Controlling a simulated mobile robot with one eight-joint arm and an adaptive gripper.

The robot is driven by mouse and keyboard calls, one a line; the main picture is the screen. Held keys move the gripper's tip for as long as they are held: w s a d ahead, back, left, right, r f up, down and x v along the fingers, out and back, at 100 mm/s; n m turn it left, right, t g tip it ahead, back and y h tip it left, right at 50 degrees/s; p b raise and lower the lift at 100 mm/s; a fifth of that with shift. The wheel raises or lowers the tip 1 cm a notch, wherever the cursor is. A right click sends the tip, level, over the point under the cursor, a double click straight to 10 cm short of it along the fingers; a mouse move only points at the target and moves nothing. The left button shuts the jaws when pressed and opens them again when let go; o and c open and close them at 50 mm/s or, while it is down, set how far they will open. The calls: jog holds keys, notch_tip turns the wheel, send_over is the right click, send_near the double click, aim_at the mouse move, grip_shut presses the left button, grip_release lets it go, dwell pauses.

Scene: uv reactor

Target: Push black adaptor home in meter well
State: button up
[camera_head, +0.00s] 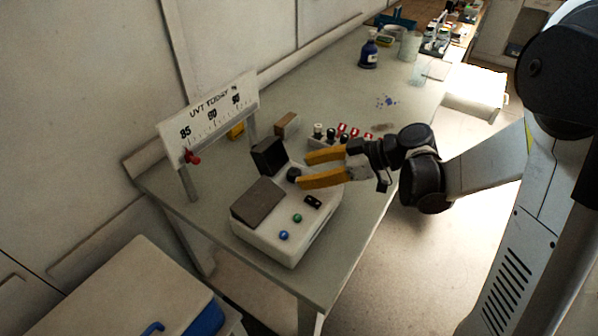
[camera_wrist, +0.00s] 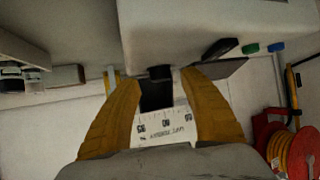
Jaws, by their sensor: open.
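The meter (camera_head: 320,222) is a white box on the table, with a dark grey panel, a black display and green and blue buttons. The black adaptor (camera_head: 293,174) is a short round piece at the meter's back, beside the raised black lid (camera_head: 268,155). My gripper (camera_head: 304,170) is open, its yellow fingers pointing at the adaptor from the right. In the wrist view the adaptor (camera_wrist: 160,72) shows between the fingertips, apparently untouched. The well is hidden beneath the adaptor; how deep it sits, I cannot tell.
A sign (camera_head: 208,110) on posts with a red slider stands behind the meter. A small rack (camera_head: 335,138) with red-and-white-topped items and a brown block (camera_head: 286,124) are beyond my fingers. A blue bottle (camera_head: 369,50) is farther back. The table's right edge runs below my arm.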

jog(key=v, duration=0.9)
jog(key=shift+d+r, duration=0.1)
jog(key=shift+d, duration=0.05)
jog(key=shift+s, duration=0.1)
